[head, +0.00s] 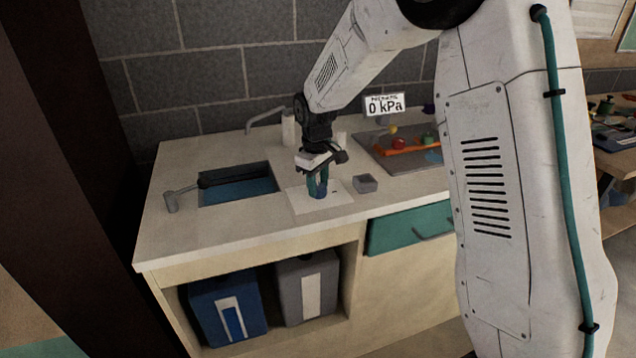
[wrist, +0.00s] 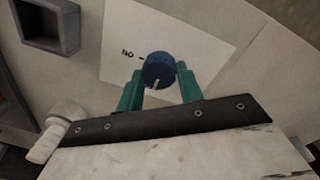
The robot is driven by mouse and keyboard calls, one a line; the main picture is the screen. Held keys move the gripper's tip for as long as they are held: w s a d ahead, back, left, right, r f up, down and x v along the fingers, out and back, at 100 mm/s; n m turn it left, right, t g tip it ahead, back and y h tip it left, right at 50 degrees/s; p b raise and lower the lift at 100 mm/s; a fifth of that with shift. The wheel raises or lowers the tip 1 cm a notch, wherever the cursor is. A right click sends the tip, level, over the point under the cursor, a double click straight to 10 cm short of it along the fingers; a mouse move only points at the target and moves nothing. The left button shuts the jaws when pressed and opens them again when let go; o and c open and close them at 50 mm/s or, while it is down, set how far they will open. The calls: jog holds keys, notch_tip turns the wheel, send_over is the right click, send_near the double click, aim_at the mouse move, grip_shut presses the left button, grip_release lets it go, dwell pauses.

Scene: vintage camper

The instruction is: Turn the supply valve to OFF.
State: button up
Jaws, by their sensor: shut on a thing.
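The supply valve is a round dark blue knob (wrist: 158,70) on a white label sheet (wrist: 205,45). In the head view the knob (head: 318,193) stands on the counter over the sheet (head: 298,200). My gripper (wrist: 160,78) has its teal fingers on both sides of the knob, shut on it; it also shows in the head view (head: 318,180). A short white pointer line on the knob points toward the bottom of the wrist view. Upside-down lettering that appears to be ON, with a dash, lies left of the knob. No OFF lettering shows.
A display (head: 384,105) reads 0 kPa. A small grey open box (head: 365,184) stands right of the sheet. A sink (head: 237,186) with a tap is to the left. A tray (head: 375,155) with colourful items is behind right. Bins (head: 226,308) stand under the counter.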

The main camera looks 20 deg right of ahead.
aim_at(318, 187)
dwell(0.4)
jog(key=o, duration=1)
notch_tip(318, 187, up, 8)
jog(key=shift+s+a+f, duration=0.1)
jog(key=shift+s, duration=0.05)
